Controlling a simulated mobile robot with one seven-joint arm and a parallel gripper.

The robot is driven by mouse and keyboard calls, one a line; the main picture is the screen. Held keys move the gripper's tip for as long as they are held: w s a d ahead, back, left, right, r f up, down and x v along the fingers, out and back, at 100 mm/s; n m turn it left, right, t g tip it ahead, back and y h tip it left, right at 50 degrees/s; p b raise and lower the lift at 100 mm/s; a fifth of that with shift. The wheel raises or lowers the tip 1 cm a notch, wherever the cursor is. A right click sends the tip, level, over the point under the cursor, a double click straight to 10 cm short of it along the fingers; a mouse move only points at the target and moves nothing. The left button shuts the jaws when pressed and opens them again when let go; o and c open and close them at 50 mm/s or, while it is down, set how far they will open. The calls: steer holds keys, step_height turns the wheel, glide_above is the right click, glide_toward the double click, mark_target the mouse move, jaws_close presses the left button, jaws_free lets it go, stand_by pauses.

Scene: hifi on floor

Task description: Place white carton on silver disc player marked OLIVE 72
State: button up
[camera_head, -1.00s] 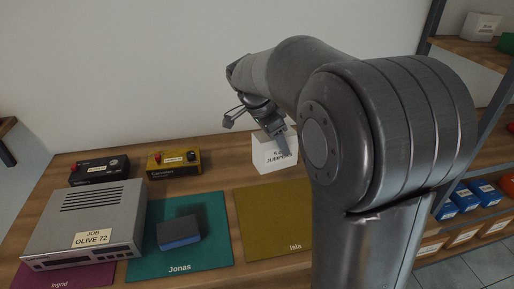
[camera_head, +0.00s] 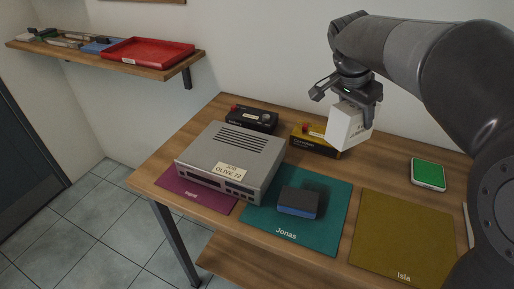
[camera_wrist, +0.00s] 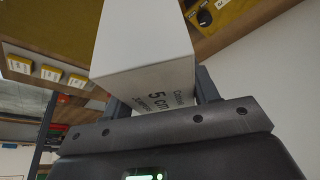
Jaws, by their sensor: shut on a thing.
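My gripper (camera_head: 350,92) is shut on the white carton (camera_head: 346,127) and holds it, tilted, in the air above the back of the bench. The carton also fills the middle of the wrist view (camera_wrist: 140,40), with "5 cm" printed on its side, between the fingers (camera_wrist: 160,95). The silver disc player (camera_head: 223,154) lies on the bench to the left of the carton, partly on the purple mat. Its label reads OLIVE 72, and its top is bare apart from that label and the vent slots.
A black box (camera_head: 252,119) stands behind the player. A yellow box (camera_head: 312,141) stands behind the teal mat (camera_head: 330,217), partly below the carton. A dark blue block (camera_head: 299,202) lies on that mat. A green-screened device (camera_head: 428,173) lies behind the olive mat (camera_head: 405,230).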

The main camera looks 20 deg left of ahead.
steer(key=s+a+r+n+t+y, duration=0.1)
steer(key=s+a+r+n, duration=0.15)
steer(key=a, duration=0.65)
steer(key=s+a+r+n+y, duration=0.1)
steer(key=s+a+n+y, duration=0.2)
steer(key=a, duration=0.6)
steer(key=n+h, duration=0.1)
glide_above(234, 148)
step_height(234, 148, down, 7)
steer(key=shift+w+f, duration=0.1)
steer(key=shift+f, duration=1.95)
steer(key=shift+f, duration=0.1)
steer(key=o, duration=1)
steer(key=shift+o, duration=0.2)
steer(key=v, duration=1.2)
steer(key=shift+a, duration=0.2)
